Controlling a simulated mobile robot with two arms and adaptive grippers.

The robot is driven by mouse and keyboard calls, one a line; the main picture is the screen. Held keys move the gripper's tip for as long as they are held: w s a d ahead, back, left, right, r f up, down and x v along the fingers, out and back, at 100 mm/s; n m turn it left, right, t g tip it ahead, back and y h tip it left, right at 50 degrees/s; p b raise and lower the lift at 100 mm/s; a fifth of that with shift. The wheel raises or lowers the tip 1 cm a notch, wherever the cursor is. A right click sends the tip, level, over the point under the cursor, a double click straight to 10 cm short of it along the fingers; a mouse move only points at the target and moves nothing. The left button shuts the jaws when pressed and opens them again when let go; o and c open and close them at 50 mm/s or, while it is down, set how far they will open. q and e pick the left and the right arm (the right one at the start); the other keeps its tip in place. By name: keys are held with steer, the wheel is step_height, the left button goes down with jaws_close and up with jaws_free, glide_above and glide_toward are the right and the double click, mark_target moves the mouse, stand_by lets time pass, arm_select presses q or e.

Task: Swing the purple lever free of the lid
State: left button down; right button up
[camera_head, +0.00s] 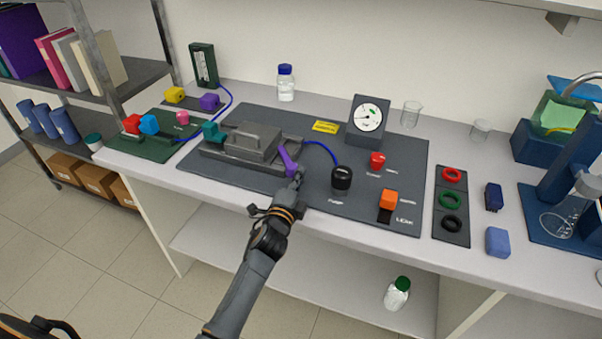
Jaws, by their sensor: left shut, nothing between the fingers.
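The purple lever (287,160) stands at the right end of the grey lidded cell on the dark rig board. A teal lever or block (211,131) sits at the lid's left end. My left gripper (298,177) is shut and empty, right at the lower end of the purple lever; I cannot tell whether it touches it. The gripper partly hides that end. My right gripper is not in view.
A black knob (342,178) and blue tube stand just right of the lever. A red knob (377,161), an orange switch (388,200) and a gauge (368,118) are farther right. A green mat (140,148) with coloured blocks lies left.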

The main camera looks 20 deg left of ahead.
mark_target(289, 173)
arm_select(q)
steer(key=shift+s+a+r+m+h+p, duration=0.1)
steer(key=shift+s+a+m+h+p, duration=0.1)
steer(key=shift+a+m+h+p, duration=0.3)
steer(key=shift+s+a+r+m+h+p, duration=0.1)
steer(key=shift+s+m+h+p, duration=0.1)
steer(key=shift+h+p, duration=0.45)
steer(key=shift+s+a+f+m+h+p, duration=0.1)
steer(key=shift+s+a+m+h+p, duration=0.25)
steer(key=shift+a+m+h+p, duration=0.45)
steer(key=h, duration=0.1)
steer(key=a+m+g+h, duration=0.1)
steer(key=shift+s+f+h+b, duration=0.15)
steer(key=shift+s+h+b, duration=0.2)
steer(key=shift+b, duration=0.05)
steer(key=shift+s+a+f+m+g+h+b, duration=0.1)
steer(key=shift+s+a+m+g+h+b, duration=0.1)
steer(key=shift+a+m+g+h+b, duration=0.35)
steer(key=shift+s+a+m+g+h+b, duration=0.15)
steer(key=shift+a+m+g+h+b, duration=0.1)
steer(key=shift+a+m+h, duration=0.55)
steer(key=shift+a, duration=0.15)
